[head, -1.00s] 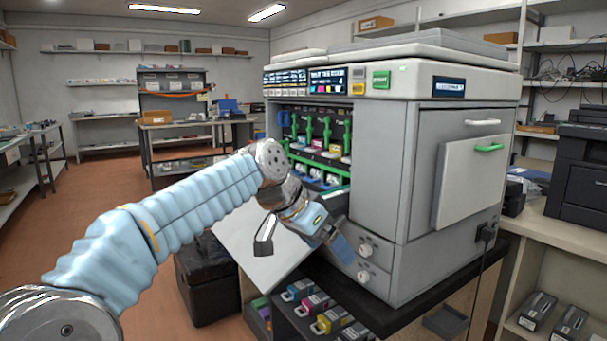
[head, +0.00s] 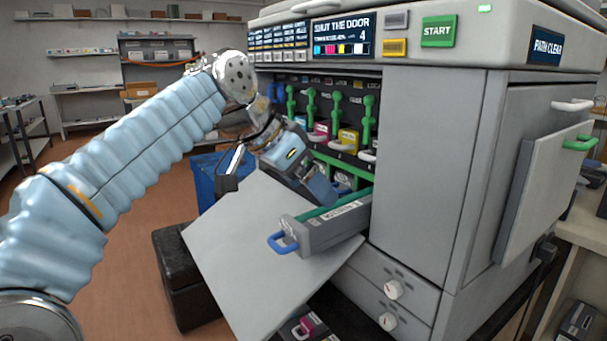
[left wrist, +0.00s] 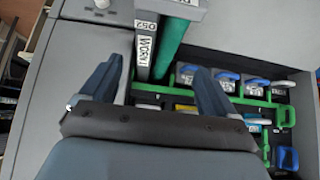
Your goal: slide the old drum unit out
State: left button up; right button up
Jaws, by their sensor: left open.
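The old drum unit (head: 340,228) is a long grey tray with a green roller and a blue loop handle. In the head view it sticks out of the printer's (head: 430,165) open front, above the lowered door flap (head: 245,250). My right gripper is not in view.
Green levers (head: 338,118) and coloured cartridges (head: 348,137) fill the open bay. The printer's display (head: 342,27) reads "SHUT THE DOOR". A dark box (head: 185,280) stands left of the flap, and a blue bin (head: 207,180) behind it. A side panel (head: 540,190) juts out at right.

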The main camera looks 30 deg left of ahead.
aim_at(332, 212)
pick_arm(q)
jog(key=b+x, duration=0.3)
jog(key=x, duration=0.4)
jog(key=shift+f, duration=0.3)
jog(key=shift+x, duration=0.85)
jog(key=shift+d+r, duration=0.1)
jog(key=shift+r, duration=0.05)
jog(key=c, duration=1.5)
jog(key=shift+o, duration=0.2)
